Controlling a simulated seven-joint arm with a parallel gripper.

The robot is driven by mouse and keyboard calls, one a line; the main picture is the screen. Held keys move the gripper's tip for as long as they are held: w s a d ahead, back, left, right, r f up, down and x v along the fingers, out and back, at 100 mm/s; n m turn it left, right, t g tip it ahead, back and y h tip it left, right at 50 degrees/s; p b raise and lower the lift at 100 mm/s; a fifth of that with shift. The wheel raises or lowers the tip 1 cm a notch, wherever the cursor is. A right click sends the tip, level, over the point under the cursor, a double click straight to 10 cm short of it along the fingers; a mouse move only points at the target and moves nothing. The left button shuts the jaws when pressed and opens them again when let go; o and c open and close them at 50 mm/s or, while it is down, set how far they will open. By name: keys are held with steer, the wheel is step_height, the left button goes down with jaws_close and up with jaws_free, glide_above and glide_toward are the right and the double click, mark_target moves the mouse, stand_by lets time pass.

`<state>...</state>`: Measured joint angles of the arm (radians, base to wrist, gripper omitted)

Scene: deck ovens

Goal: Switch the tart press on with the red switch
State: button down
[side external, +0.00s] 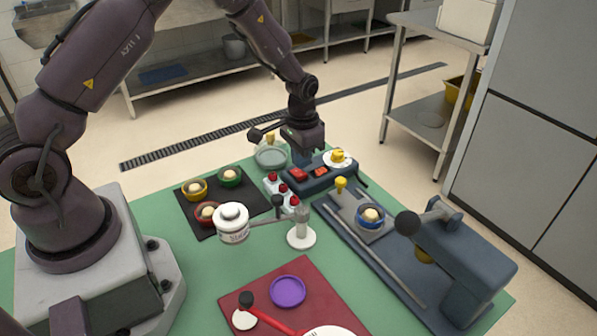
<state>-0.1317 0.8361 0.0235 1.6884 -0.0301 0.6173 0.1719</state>
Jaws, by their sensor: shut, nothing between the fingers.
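A dark blue switch box (317,184) stands on the green table near its far edge. It has a red switch (299,175) on its left part and a smaller red-orange one (320,172) beside it; their on or off positions are too small to tell. A yellow knob (338,155) on a white disc is at its far right. My gripper (300,161) points down just behind the left red switch, fingers shut and empty; I cannot tell whether it touches the box. The blue-grey tart press (455,250) stands at right, with a blue tart bowl (369,219) on its base.
A white strip with red knobs (283,188) sits left of the box. A dark tray (235,211) holds several dough bowls. A white jar (232,224) and a white-based stand (301,238) are nearer. A red mat (270,288) holds a purple disc. A glass bowl (270,157) is behind.

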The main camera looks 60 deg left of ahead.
mark_target(295, 182)
steer(key=shift+f, duration=1.4)
stand_by(1.0)
steer(key=shift+r, duration=3.55)
steer(key=shift+s+d+f+g, duration=0.1)
steer(key=shift+s+f+g, duration=0.1)
steer(key=shift+s, duration=0.25)
steer(key=shift+s+d+f+g, duration=0.1)
steer(key=shift+s+f+g, duration=0.1)
steer(key=shift+s, duration=0.25)
steer(key=s+d+r+t, duration=0.3)
steer(key=s+r, duration=0.8)
steer(key=r, duration=0.1)
steer(key=s+d+r+t, duration=0.3)
steer(key=s+r, duration=0.7)
steer(key=r, duration=0.2)
steer(key=shift+s+r, duration=0.25)
steer(key=shift+s, duration=0.15)
